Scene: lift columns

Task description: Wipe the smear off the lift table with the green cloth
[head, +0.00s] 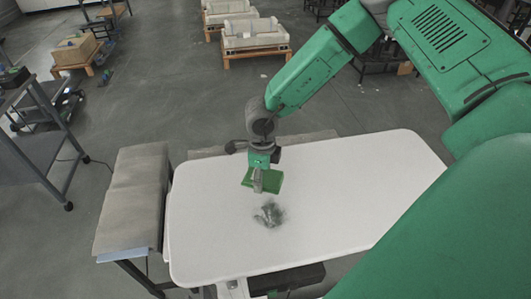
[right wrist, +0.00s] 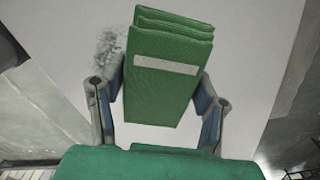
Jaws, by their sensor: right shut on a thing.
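The green cloth (right wrist: 158,95) is a folded pad with a pale stripe. My right gripper (right wrist: 160,90) is shut on it, with one finger on each side. In the head view the cloth (head: 272,180) and my right gripper (head: 258,184) are over the white lift table (head: 350,190); I cannot tell if the cloth touches the top. The dark grey smear (head: 269,214) lies on the table just in front of the cloth, nearer to me. In the right wrist view the smear (right wrist: 108,48) shows left of the cloth, partly hidden by a finger. My left gripper is not in view.
A grey-brown padded bench (head: 135,195) stands close against the table's left side. A dark metal cart (head: 40,130) is farther left. Pallets with pale loads (head: 252,40) stand at the back. The table's right half is clear.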

